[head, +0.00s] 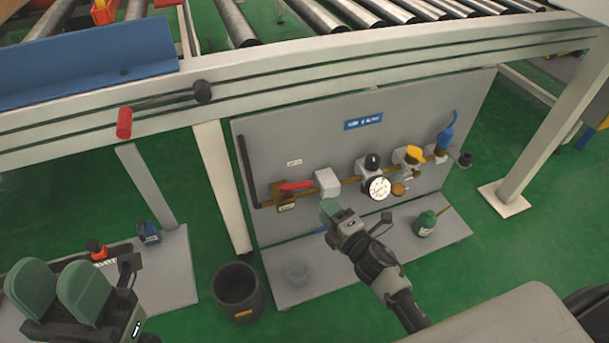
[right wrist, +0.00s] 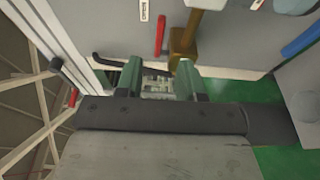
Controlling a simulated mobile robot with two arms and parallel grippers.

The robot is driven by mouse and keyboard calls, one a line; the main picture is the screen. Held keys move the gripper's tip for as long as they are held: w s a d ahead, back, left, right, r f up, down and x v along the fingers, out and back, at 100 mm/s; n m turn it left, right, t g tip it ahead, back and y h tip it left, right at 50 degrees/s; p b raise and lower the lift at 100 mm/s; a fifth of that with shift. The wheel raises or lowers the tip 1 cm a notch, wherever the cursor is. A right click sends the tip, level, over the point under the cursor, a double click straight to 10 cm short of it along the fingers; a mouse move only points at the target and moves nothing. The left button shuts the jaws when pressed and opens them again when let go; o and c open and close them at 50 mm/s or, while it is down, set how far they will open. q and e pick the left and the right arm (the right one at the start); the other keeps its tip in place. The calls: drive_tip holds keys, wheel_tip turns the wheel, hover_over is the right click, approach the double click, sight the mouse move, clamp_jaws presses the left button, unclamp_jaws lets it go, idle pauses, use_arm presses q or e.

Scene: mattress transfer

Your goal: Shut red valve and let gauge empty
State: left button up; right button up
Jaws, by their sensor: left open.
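The red valve handle (head: 297,185) lies roughly level along a brass valve body (head: 283,195) at the left of a grey panel. The red valve handle (right wrist: 160,35) and brass body (right wrist: 183,45) also show in the right wrist view, beyond the fingertips. The round white gauge (head: 377,188) is on the same pipe, further right; its needle is too small to read. My right gripper (head: 333,208) is in front of the panel, lower right of the valve; its fingers (right wrist: 159,80) are apart and empty. My left gripper (head: 58,290) is open and empty at lower left.
A roller conveyor frame (head: 300,75) runs above the panel. A yellow-handled valve (head: 413,154) and blue fitting (head: 444,138) sit right of the gauge.

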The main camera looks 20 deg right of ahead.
sight(305, 187)
drive_tip(key=b+x, duration=0.3)
drive_tip(key=x, duration=0.7)
drive_tip(key=shift+w+a+f, duration=0.1)
drive_tip(key=shift+w, duration=0.25)
clamp_jaws()
